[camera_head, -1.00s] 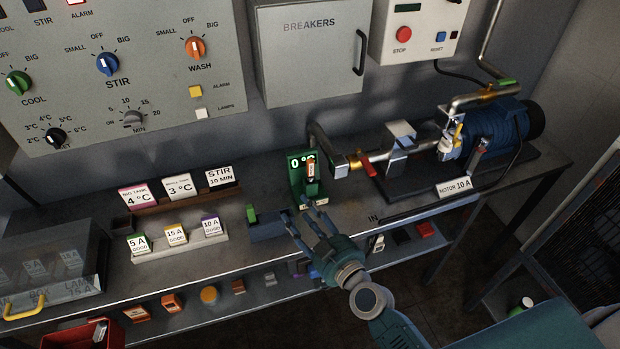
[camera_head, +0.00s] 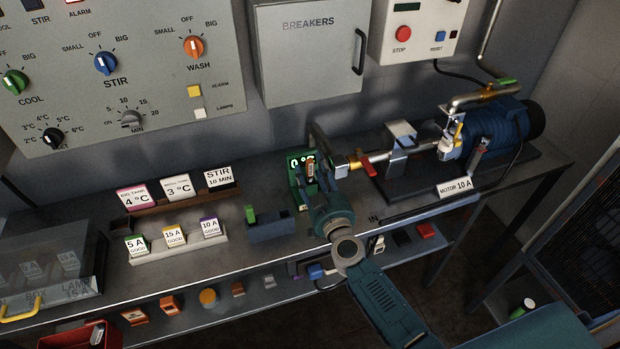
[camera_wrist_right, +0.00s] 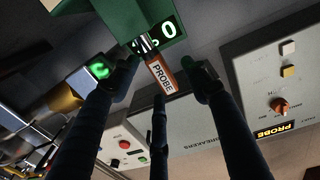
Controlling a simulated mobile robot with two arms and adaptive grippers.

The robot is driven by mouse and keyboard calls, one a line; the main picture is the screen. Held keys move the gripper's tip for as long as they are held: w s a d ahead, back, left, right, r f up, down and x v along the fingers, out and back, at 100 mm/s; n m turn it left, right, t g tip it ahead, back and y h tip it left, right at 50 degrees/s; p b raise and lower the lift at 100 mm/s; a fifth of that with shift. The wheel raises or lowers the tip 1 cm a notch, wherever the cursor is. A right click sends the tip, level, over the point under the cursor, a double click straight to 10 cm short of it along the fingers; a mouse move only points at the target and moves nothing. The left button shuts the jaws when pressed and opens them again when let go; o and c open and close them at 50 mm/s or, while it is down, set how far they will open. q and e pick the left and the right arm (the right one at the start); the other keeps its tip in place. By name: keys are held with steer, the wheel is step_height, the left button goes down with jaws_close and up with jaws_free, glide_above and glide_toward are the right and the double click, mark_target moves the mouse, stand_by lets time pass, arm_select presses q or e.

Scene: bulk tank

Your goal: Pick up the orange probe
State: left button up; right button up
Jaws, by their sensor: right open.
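The orange probe (camera_head: 310,167) stands in the green holder (camera_head: 295,193) with the lit display, on the bench below the breaker box. In the right wrist view the probe (camera_wrist_right: 162,76) has a white label reading PROBE, and its metal end is at the green holder (camera_wrist_right: 115,28). My right gripper (camera_head: 312,184) is open at the front of the holder. In the wrist view its fingers (camera_wrist_right: 153,88) lie to both sides of the probe, with a gap showing on the right. Whether any finger touches it is unclear. My left gripper is out of view.
A small blue-grey box (camera_head: 270,227) with a green piece stands left of the holder. A pipe with a red valve handle (camera_head: 368,166) runs close by on the right, toward the blue motor (camera_head: 495,130). Label cards (camera_head: 175,237) stand farther left.

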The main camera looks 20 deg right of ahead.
steer(key=shift+w+f, duration=0.15)
steer(key=shift+w, duration=0.85)
steer(key=shift+s, duration=0.1)
steer(key=shift+c, duration=0.5)
jaws_close()
